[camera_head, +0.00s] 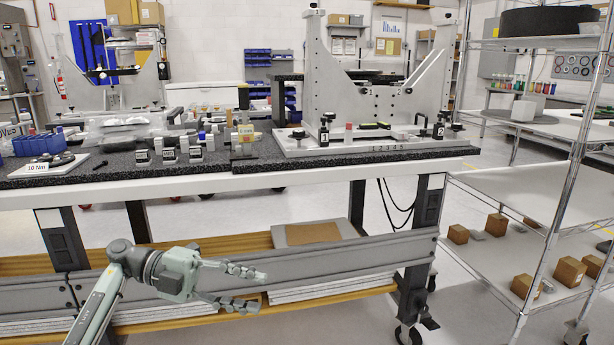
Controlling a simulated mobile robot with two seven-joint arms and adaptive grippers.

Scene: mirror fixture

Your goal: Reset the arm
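My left arm comes in from the bottom left. Its gripper (262,290) points to the right, with its two fingers spread apart and nothing between them. It is open and hangs in front of the workbench's lower shelf, below the tabletop. The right arm and its gripper do not show.
A workbench (330,172) with a white edge and black mat spans the left and middle. A grey metal fixture (375,100) and several small parts stand on it. A wire rack (490,185) with brown boxes stands at the right. Some floor (465,310) is clear between them.

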